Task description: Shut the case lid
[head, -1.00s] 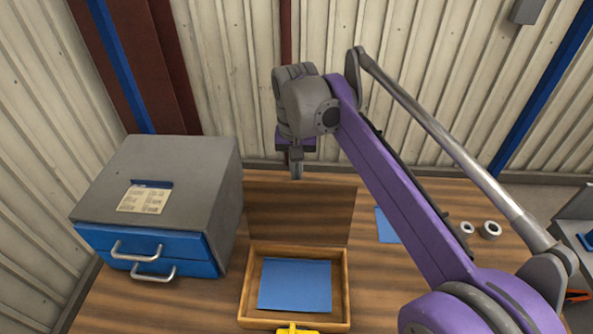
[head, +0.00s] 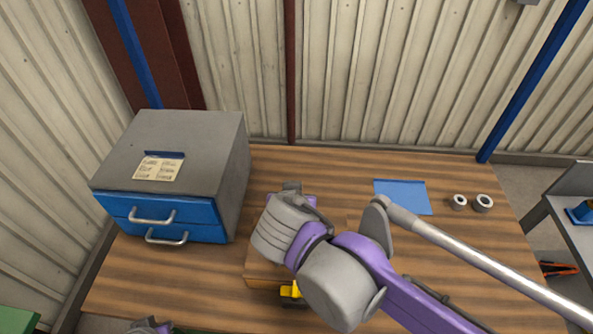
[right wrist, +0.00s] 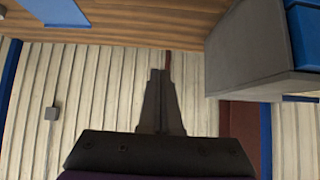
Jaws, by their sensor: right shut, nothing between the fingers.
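The wooden case (head: 262,272) sits on the workbench in the head view, mostly hidden behind my right arm. Its front left corner and a yellow piece (head: 290,292) at its front show. The lid does not stand upright behind the case; my arm covers the top, so I cannot tell whether it is fully down. My right gripper is over the case, its fingers hidden in the head view. In the right wrist view the right gripper (right wrist: 158,73) is shut and empty. Part of my left arm shows at the bottom left; its gripper is not visible.
A grey cabinet (head: 190,135) with blue drawers stands left of the case. A blue sheet (head: 403,197) and two rings (head: 483,203) lie at the right on the workbench (head: 330,165). A corrugated wall closes the back.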

